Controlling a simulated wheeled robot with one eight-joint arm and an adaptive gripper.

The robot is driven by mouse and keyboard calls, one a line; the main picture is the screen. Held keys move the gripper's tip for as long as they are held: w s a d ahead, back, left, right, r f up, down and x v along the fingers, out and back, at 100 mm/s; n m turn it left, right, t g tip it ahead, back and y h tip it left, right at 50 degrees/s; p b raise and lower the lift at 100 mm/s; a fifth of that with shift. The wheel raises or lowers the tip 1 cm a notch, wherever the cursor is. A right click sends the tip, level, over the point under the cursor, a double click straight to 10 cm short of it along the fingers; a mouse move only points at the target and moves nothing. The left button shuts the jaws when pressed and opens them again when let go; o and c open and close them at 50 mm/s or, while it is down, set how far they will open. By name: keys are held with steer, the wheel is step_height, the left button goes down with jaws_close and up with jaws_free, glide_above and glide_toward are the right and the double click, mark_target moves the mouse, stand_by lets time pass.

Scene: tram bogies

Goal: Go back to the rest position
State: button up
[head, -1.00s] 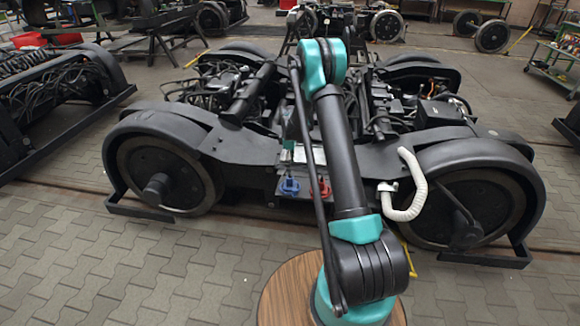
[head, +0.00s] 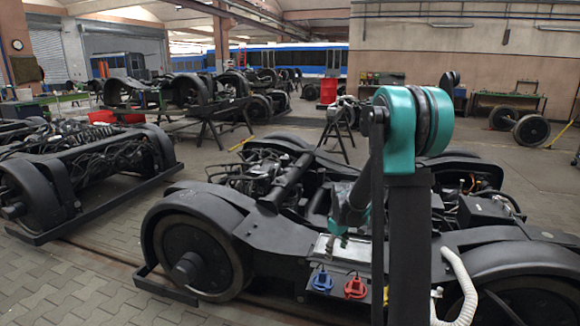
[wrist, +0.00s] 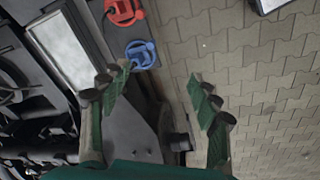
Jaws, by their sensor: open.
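My gripper (wrist: 160,86) is open, with nothing between its two green-lined fingers in the wrist view. In the head view its lower end (head: 340,232) shows partly behind my arm, over the bogie's near side. The black bogie (head: 205,212) stands in front of me. On its side sit a blue connector (head: 321,281) and a red connector (head: 355,287), left of my arm. Both also show in the wrist view, the red one (wrist: 124,12) at the top and the blue one (wrist: 140,53) below it. A pale panel (wrist: 75,50) lies beside them.
A white hose (head: 462,288) curves down the bogie's right side. Another bogie (head: 85,165) stands at left. Stands with more bogie parts (head: 205,105) and a loose wheel (head: 531,131) are further back. Paved floor (head: 105,275) is free at front left.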

steer(key=s+d+r+m+t, duration=0.1)
steer(key=s+m, duration=0.3)
steer(key=s, duration=1)
steer(key=s+d+r+m+t, duration=0.1)
steer(key=s+m, duration=0.3)
steer(key=s, duration=0.9)
steer(key=shift+s+r+m+t, duration=0.15)
steer(key=shift+s+m+t, duration=0.15)
steer(key=shift+s, duration=0.1)
steer(key=shift+c, duration=0.2)
steer(key=shift+c, duration=0.9)
steer(key=shift+w+a, duration=0.1)
